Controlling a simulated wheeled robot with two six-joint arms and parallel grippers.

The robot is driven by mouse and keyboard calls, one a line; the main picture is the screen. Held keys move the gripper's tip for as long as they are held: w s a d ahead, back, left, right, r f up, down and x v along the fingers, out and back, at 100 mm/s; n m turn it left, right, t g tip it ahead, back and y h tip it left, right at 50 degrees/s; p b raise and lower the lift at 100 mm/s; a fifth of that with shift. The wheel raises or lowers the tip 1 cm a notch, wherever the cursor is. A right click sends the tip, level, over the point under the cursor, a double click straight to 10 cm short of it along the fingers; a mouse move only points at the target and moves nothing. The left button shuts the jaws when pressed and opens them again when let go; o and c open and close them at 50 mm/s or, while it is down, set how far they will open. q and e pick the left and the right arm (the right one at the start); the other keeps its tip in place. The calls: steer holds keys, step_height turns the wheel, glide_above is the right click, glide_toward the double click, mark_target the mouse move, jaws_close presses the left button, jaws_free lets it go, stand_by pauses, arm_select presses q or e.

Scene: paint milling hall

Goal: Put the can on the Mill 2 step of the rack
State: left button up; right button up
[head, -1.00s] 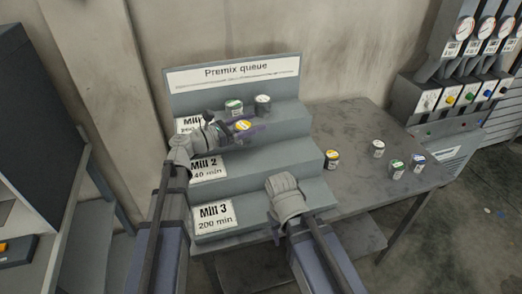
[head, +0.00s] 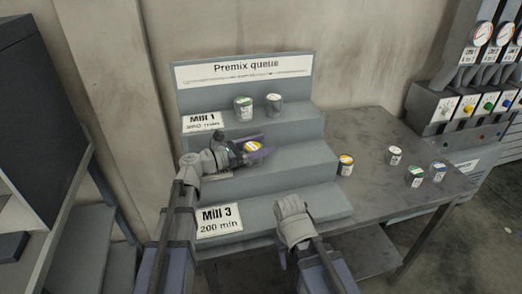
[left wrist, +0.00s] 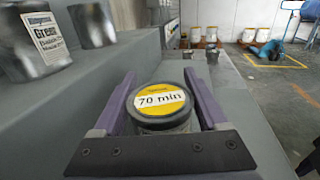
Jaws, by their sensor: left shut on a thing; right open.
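The can (head: 252,147) has a yellow lid; in the left wrist view the can (left wrist: 162,105) reads "70 min". My left gripper (head: 260,153) is shut on it, with a purple finger on either side. The can is over the middle step, the Mill 2 step (head: 300,158), of the grey rack (head: 243,88); I cannot tell whether its base touches the step. The Mill 2 label is hidden behind my left arm. My right gripper (head: 293,212) is open and empty, low in front of the bottom step.
A yellow-marked can (head: 345,165) and several others stand on the table (head: 375,135) right of the rack. The Mill 2 step is free right of my left gripper.

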arm_select(q)
steer(key=o, duration=1.5)
steer(key=shift+s+a+r, duration=0.1)
steer(key=shift+s+a, duration=0.05)
steer(key=shift+a, duration=0.05)
steer(key=v, duration=1.1)
steer(key=shift+s+a, duration=0.2)
